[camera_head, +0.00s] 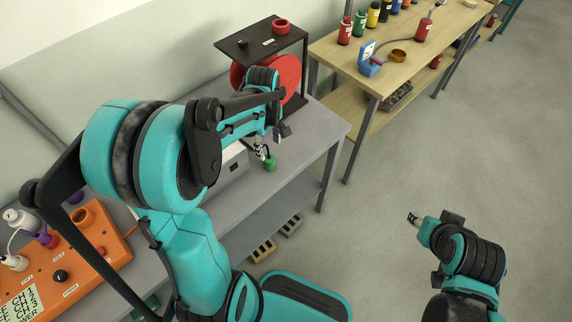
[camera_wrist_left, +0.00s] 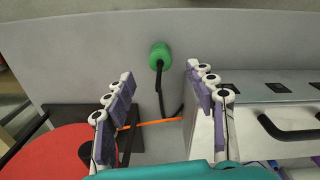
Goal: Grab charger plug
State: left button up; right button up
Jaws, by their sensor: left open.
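A green plug-like piece (camera_head: 270,163) with a dark cord is on the grey bench; I cannot tell whether it is the charger plug. It also shows in the left wrist view (camera_wrist_left: 160,57), ahead of and between the fingertips. My left gripper (camera_head: 268,147) is open, just above and beside it, with nothing between its fingers (camera_wrist_left: 165,88). White plugs (camera_head: 20,218) sit on the orange panel at the far left. My right gripper (camera_head: 414,219) hangs over the floor, away from the benches; its jaw opening is unclear.
A black stand (camera_head: 262,41) with red discs (camera_head: 289,76) is behind my left gripper. A grey box with a black handle (camera_wrist_left: 290,128) is close on the right in the wrist view. An orange panel (camera_head: 82,250) lies left.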

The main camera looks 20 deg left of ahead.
aim_at(269, 158)
pick_arm(q)
jog(key=shift+w+f, duration=0.15)
jog(key=shift+f, duration=0.25)
jog(key=shift+f+b, duration=0.45)
jog(key=shift+f, duration=0.5)
jog(key=f+b, duration=0.1)
jog(key=f, duration=0.1)
jog(key=f+b, duration=0.1)
jog(key=f, duration=0.3)
jog(key=shift+a+b, duration=0.25)
jog(key=shift+b, duration=0.15)
jog(key=shift+r, duration=0.15)
jog(key=c, duration=0.3)
grip_shut()
